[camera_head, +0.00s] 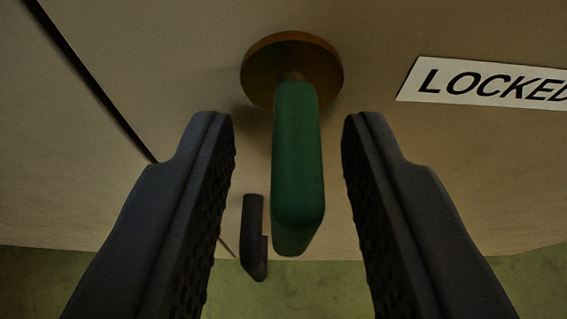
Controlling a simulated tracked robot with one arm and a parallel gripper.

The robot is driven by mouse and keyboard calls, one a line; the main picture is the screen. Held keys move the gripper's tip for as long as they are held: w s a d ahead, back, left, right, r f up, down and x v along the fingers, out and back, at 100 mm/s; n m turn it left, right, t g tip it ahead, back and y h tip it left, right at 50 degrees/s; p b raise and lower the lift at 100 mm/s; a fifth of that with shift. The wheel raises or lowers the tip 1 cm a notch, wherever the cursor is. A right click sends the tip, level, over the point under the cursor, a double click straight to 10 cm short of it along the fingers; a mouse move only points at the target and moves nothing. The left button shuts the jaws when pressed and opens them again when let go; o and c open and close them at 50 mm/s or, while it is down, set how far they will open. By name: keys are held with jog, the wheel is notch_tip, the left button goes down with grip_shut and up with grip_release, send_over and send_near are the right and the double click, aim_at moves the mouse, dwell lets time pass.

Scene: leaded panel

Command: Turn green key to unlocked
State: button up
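The green key (298,155) sticks out from a round brass-brown disc (268,75) on a beige panel (170,40). Its flat handle points toward me and hangs slightly downward in the picture. My gripper (288,130) is open, with one dark ridged finger on each side of the key. There is a visible gap between the key and each finger, so neither touches it. A white label reading "LOCKED" (480,82) is on the panel to the right of the disc, cut off by the picture edge. No "unlocked" label is in view.
A dark hooked handle (253,235) sticks out below and left of the key, between the fingers in the picture. A dark seam (95,85) runs diagonally across the panel at the upper left. Green floor (310,290) shows below the panel's lower edge.

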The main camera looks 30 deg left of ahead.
jog(key=p+v, duration=0.2)
jog(key=v, duration=1.1)
jog(key=shift+s, duration=0.25)
jog(key=shift+s, duration=0.1)
